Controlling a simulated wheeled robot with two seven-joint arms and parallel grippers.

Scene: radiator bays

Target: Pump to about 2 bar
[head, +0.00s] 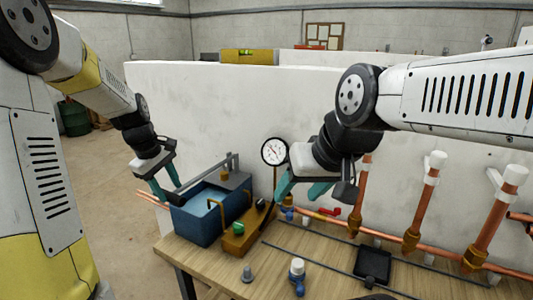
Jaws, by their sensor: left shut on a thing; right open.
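The test pump has a blue open tank (196,226) and a brass-coloured block (236,246) with a green knob (238,228). It stands at the left end of the wooden bench. A grey lever bar (210,172) runs over the tank towards the left. My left gripper (167,192) is shut at the lever's left end; its fingers partly hide the grip. The round white pressure gauge (274,152) stands upright behind the pump; its reading is too small to tell. My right gripper (302,192) is open and empty, just right of the gauge and above the bench.
Copper pipes (424,207) with white caps rise along the white partition (240,100) at the right. A red valve lever (330,211) sits low on the pipework. A blue-and-white valve (297,270), a grey fitting (247,273) and a black tray (372,264) are on the bench (222,268).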

